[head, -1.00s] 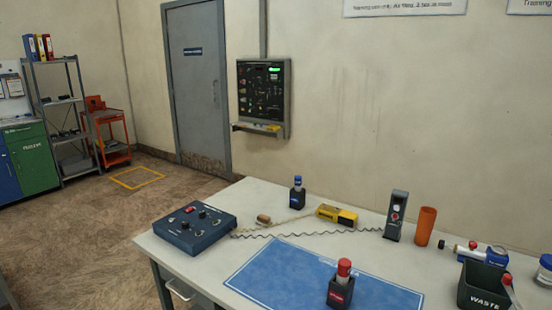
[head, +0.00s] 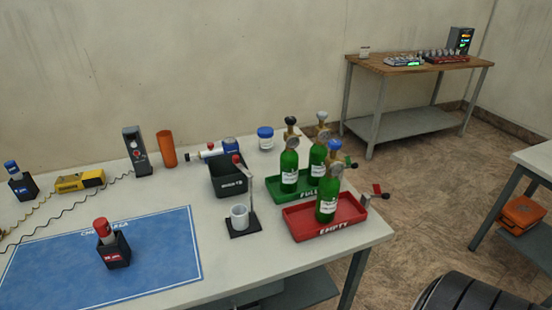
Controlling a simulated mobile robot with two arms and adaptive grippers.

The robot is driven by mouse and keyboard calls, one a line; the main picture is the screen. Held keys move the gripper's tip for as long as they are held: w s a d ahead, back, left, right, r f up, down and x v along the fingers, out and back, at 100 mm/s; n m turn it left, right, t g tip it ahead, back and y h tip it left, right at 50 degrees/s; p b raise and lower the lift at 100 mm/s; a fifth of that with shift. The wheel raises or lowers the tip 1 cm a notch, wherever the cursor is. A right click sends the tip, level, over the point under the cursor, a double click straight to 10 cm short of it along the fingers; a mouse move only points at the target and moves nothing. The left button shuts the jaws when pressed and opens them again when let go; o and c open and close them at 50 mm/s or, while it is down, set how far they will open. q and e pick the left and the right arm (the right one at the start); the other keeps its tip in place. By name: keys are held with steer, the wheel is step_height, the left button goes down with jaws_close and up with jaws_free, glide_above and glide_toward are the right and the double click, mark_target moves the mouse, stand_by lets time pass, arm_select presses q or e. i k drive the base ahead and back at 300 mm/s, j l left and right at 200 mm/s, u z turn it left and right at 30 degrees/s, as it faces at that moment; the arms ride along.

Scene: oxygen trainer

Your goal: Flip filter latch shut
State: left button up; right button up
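No part is clearly readable as the filter latch. A small stand (head: 245,229) with a white cup (head: 240,216), an upright post and a red-tipped lever (head: 236,159) is on the white table, in front of the black waste bin. A white cylinder with a blue end (head: 211,152) lies behind the bin and is partly hidden by it. I cannot tell from here whether either one carries the latch, or whether a latch is open or shut. Neither of my grippers is in view.
Green bottles stand on the green tray (head: 263,186) and the red tray (head: 302,232) at the table's right. The waste bin (head: 228,182), orange tube (head: 166,149) and blue-lidded jar (head: 265,138) are nearby. A blue mat (head: 160,265) holds a red-capped bottle (head: 113,245).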

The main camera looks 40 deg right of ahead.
mark_target(236, 158)
steer(key=z, duration=1)
steer(key=l+z, duration=0.15)
steer(key=l, duration=0.85)
